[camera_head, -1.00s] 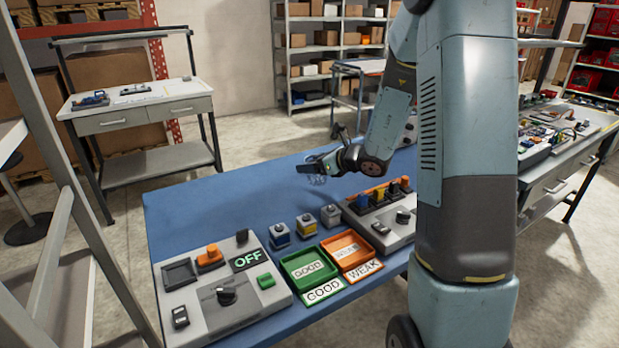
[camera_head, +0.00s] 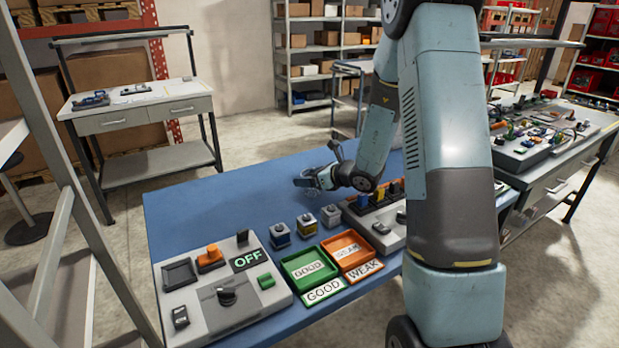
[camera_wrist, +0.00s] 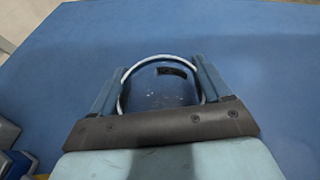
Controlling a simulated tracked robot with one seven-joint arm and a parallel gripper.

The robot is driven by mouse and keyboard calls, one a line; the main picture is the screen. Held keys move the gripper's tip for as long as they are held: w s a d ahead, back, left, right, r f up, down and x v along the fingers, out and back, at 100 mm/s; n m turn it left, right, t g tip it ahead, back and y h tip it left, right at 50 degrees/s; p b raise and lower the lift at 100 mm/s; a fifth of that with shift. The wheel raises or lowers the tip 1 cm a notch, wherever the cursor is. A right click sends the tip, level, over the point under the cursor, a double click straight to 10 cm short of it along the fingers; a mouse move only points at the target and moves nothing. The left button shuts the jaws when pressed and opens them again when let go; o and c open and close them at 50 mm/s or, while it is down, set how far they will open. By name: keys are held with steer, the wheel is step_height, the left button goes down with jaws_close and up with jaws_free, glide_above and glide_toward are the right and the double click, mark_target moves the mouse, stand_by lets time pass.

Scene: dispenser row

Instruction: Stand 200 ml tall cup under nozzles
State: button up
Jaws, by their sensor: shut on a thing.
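A clear cup with a pale round rim (camera_wrist: 122,92) sits between the two fingers of my gripper (camera_wrist: 160,82) in the wrist view. The fingers are shut on its sides, and I see down into it; a small dark mark shows inside the rim. In the head view my gripper (camera_head: 308,181) is over the far part of the blue table, and the cup is faint there. I cannot tell whether its base touches the table. No part is clearly recognisable as nozzles; a grey unit (camera_head: 400,238) with blue, yellow and black upright parts stands right of my gripper.
A row of small blocks (camera_head: 306,226) stands nearer than my gripper. A green GOOD tray (camera_head: 289,279) and orange WEAK tray (camera_head: 332,241) lie in front. A grey panel reading OFF (camera_head: 200,320) is at left. The blue table (camera_head: 190,205) is clear at the far left.

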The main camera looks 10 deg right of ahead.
steer(key=shift+f, duration=0.1)
steer(key=o, duration=1)
